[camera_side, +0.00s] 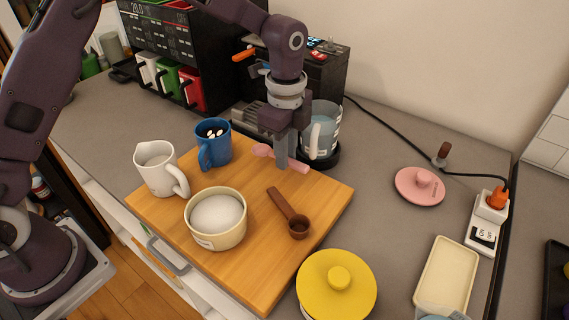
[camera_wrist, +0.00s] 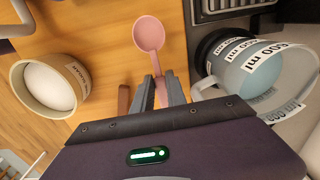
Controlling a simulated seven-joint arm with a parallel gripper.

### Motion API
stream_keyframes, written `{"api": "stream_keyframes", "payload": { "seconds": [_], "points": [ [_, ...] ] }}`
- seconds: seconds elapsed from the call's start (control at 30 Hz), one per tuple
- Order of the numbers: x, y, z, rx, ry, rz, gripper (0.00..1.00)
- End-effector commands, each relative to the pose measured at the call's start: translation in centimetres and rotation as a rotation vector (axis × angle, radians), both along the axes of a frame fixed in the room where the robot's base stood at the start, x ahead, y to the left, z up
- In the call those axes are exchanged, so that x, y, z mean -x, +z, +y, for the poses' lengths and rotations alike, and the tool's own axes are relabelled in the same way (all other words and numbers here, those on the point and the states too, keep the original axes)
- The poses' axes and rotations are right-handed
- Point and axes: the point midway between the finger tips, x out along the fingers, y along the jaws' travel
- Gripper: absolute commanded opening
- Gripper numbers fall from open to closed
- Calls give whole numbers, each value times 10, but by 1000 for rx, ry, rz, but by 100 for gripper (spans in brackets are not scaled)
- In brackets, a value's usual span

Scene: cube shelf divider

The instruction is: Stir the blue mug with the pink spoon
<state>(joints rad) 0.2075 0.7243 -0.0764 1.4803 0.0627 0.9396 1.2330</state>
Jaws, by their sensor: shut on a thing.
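The blue mug (camera_side: 213,146) stands upright at the back left of the wooden board, with dark contents and white pieces on top. The pink spoon (camera_side: 264,151) is to its right, its bowl pointing towards the mug. In the wrist view the pink spoon (camera_wrist: 149,36) runs away from my fingers, bowl outward. My gripper (camera_side: 282,162) points down and is shut on the spoon's handle, low over the back of the board; the fingers also show in the wrist view (camera_wrist: 160,92). I cannot tell whether the spoon touches the board.
A white pitcher (camera_side: 159,169), a sugar bowl (camera_side: 217,240) and a brown scoop (camera_side: 282,204) are on the board (camera_side: 336,201). A clear measuring kettle (camera_side: 321,137) stands close to the right of my gripper. A yellow-lidded jar (camera_side: 337,300) is at the front.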

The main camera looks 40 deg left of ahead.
Motion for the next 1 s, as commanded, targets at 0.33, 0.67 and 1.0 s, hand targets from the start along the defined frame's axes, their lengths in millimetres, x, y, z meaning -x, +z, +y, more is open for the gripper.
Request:
{"api": "stream_keyframes", "payload": {
  "seconds": [0.33,0.67,1.0],
  "points": [
    [-1,80,0,14,2,-4,0],
    [-1,179,0,117,0,6,0],
    [3,220,10,206,-9,25,0]
  ]
}}
